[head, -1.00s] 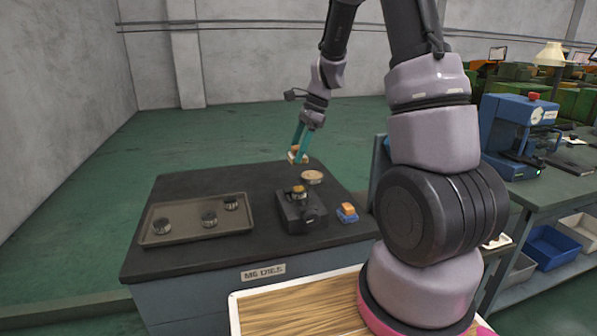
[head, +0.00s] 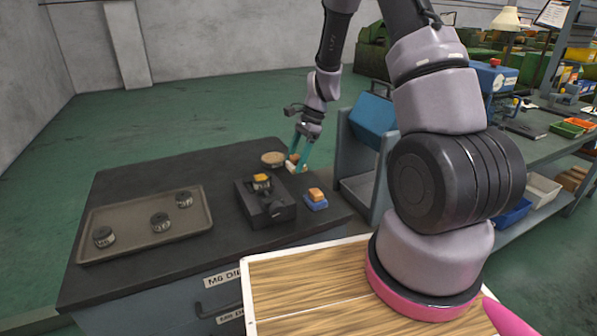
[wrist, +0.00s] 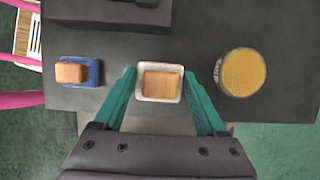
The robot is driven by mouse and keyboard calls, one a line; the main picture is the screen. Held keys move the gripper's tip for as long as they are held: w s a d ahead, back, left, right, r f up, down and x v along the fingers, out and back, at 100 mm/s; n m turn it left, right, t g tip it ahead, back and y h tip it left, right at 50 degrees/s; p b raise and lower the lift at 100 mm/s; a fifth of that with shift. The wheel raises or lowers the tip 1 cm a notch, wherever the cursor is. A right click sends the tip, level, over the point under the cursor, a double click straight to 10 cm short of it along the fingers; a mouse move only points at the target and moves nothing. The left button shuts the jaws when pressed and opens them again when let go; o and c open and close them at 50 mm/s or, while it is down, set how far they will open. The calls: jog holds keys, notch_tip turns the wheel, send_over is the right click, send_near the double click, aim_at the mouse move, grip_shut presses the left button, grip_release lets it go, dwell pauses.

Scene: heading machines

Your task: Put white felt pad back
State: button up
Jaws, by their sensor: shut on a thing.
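The white felt pad (wrist: 139,91) has a wooden block (wrist: 161,85) as its grip and sits between my gripper's teal fingers (wrist: 160,76) in the wrist view. My gripper (head: 298,162) is shut on it, over the far right part of the dark bench top in the head view. The pad is small and partly hidden by the fingers there. I cannot tell whether its underside touches the bench.
A round tan-filled dish (head: 273,158) and a blue pad with a wooden block (head: 315,200) flank the held pad. A black die block (head: 268,209) stands nearby. A tray (head: 195,228) holding three dark dies lies left on the dark bench (head: 130,175).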

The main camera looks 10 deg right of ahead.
jog(key=shift+f, duration=2.05)
jog(key=o, duration=1.2)
jog(key=shift+f, duration=0.15)
jog(key=shift+o, duration=0.2)
jog(key=s+a+v, duration=0.1)
jog(key=v, duration=1.2)
jog(key=s+r+n+t+h, duration=0.1)
jog(key=s+r+n+t, duration=0.35)
jog(key=r, duration=1.25)
jog(key=s+r+n+t, duration=0.1)
jog(key=s+r+n, duration=0.2)
jog(key=s+r, duration=0.2)
jog(key=s+d+r+n+t+h, duration=0.1)
jog(key=s+r+n, duration=0.3)
jog(key=s, duration=0.8)
jog(key=shift+s+d+r+t+h, duration=0.3)
jog(key=shift+r+t, duration=0.25)
jog(key=shift+t, duration=0.2)
